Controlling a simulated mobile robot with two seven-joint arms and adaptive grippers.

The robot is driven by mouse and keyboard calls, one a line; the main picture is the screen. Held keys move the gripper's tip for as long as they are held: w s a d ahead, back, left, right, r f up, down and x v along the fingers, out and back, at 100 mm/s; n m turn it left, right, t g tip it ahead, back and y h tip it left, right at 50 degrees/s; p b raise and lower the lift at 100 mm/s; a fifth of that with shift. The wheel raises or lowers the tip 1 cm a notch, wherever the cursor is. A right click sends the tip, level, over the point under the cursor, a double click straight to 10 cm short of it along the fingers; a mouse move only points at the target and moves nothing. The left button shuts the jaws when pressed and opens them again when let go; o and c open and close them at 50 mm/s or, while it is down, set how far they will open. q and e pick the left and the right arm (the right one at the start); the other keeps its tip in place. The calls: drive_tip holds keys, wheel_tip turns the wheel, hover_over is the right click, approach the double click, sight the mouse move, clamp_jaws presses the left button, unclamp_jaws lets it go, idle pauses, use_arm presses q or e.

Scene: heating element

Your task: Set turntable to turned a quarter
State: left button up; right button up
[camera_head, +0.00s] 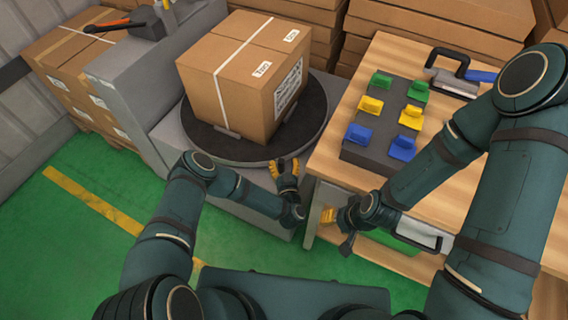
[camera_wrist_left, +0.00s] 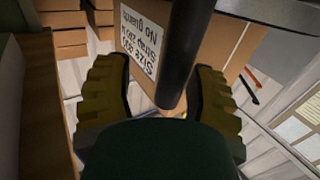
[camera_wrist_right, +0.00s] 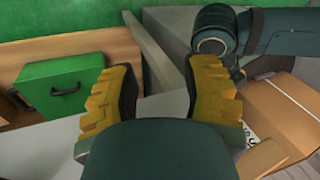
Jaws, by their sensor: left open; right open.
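The turntable (camera_head: 317,118) is a round dark disc on a grey base, with a strapped brown carton (camera_head: 225,85) on it. The carton sits at an angle, with one corner facing me. My left gripper (camera_head: 285,167) is open at the disc's near right rim. In the left wrist view, a dark rounded bar (camera_wrist_left: 187,55), likely the rim, lies between its fingers (camera_wrist_left: 160,95); contact cannot be told. The carton's label (camera_wrist_left: 140,45) shows behind it. My right gripper (camera_head: 330,216) is open and empty beside the wooden bench's near left corner; its fingers also show in the right wrist view (camera_wrist_right: 163,90).
The wooden bench (camera_head: 335,150) on the right carries a grey block (camera_head: 375,160) with green, yellow and blue clips. A green case (camera_wrist_right: 62,88) sits under it. Stacked cartons stand behind. A grey cabinet (camera_head: 150,85) stands left of the turntable. Green floor is open at left.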

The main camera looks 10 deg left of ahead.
use_arm(q)
drive_tip(key=v, duration=1.2)
drive_tip(key=shift+d, duration=0.15)
idle(0.3)
